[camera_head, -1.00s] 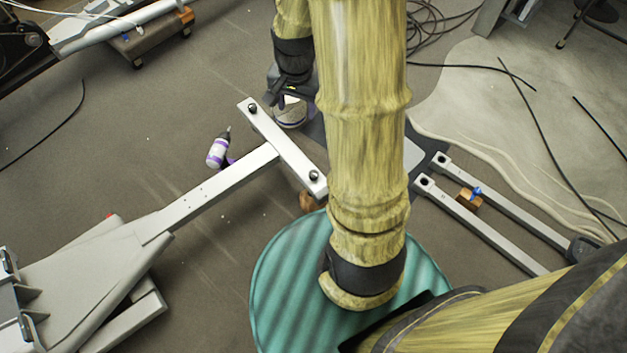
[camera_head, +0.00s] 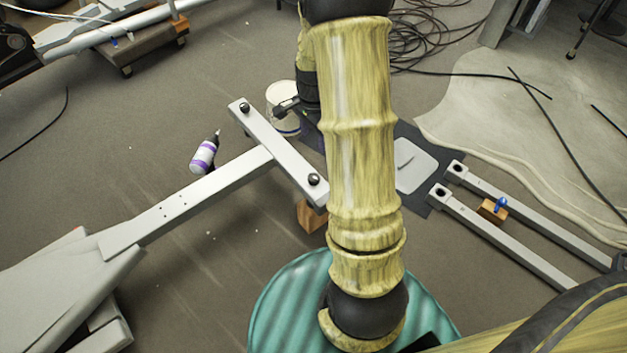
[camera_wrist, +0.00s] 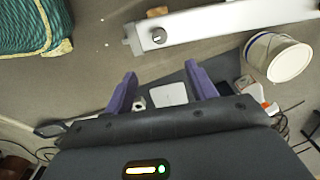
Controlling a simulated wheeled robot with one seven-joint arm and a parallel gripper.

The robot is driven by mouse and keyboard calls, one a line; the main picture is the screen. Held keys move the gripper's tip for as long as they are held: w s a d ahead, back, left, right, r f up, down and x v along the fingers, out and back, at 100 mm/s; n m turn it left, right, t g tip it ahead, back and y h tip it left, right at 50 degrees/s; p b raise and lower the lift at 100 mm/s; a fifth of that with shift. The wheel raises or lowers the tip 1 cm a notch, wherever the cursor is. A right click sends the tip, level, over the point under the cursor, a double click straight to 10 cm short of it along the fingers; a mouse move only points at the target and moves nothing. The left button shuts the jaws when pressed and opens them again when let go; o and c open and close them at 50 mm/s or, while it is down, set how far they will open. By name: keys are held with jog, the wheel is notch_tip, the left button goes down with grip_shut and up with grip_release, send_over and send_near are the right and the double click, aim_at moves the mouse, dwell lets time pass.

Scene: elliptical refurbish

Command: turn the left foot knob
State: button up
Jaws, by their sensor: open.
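A pale grey crossbar (camera_head: 280,145) ends a long grey beam (camera_head: 200,195) and carries two dark round knobs. The left knob (camera_head: 245,107) is at the bar's far left end, and the other knob (camera_head: 313,179) is at its near right end. In the wrist view one knob (camera_wrist: 158,36) shows on the bar, beyond my fingertips; it appears to be the one at the near end. My gripper (camera_wrist: 161,74) has its purple fingers apart with nothing between them. In the head view my gripper (camera_head: 287,104) is partly hidden by my arm, right of the left knob and apart from it.
A white bucket (camera_head: 282,92) stands beside my gripper and also shows in the wrist view (camera_wrist: 290,64). A teal round object (camera_head: 285,300) and a wooden block (camera_head: 311,215) are near. Cables (camera_head: 425,45) lie behind.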

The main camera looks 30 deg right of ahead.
aim_at(314, 177)
jog(key=shift+r, duration=0.1)
notch_tip(314, 177, down, 18)
jog(key=b, duration=1)
jog(key=shift+r, duration=0.25)
jog(key=shift+r, duration=0.1)
jog(key=c, duration=1)
